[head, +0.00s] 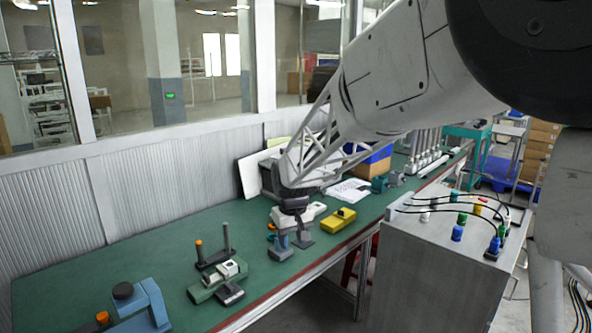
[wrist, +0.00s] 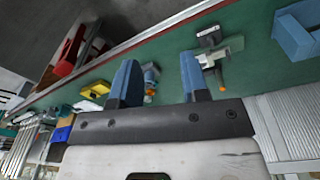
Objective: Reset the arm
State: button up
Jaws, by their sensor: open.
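My gripper (head: 292,249) hangs over the green workbench (head: 130,280) in the head view, with its fingers pointing down. In the wrist view my gripper (wrist: 159,60) shows two blue-grey fingers spread apart, with nothing held between them. My arm reaches in from the upper right of the head view. A small blue and orange item (wrist: 150,78) shows behind the gap between the fingers in the wrist view; in the head view the gripper mostly hides it. No film reel can be made out.
A green fixture with upright posts (head: 206,291) and a blue device (head: 150,304) stand left of my gripper. A yellow block (head: 338,221) lies to its right. A grey cabinet (head: 420,265) with cables stands in front.

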jog(key=s+d+r+m, duration=0.1)
jog(key=s+d, duration=0.5)
jog(key=s, duration=0.6)
jog(key=s+d+r+m+t, duration=0.1)
jog(key=s+d+r+m, duration=0.1)
jog(key=s+d, duration=0.5)
jog(key=s+d+r+m, duration=0.1)
jog(key=s+d, duration=0.5)
jog(key=s, duration=1.2)
jog(key=shift+d+r+m+t, duration=0.25)
jog(key=shift+r+m+t, duration=0.05)
jog(key=shift+m, duration=0.4)
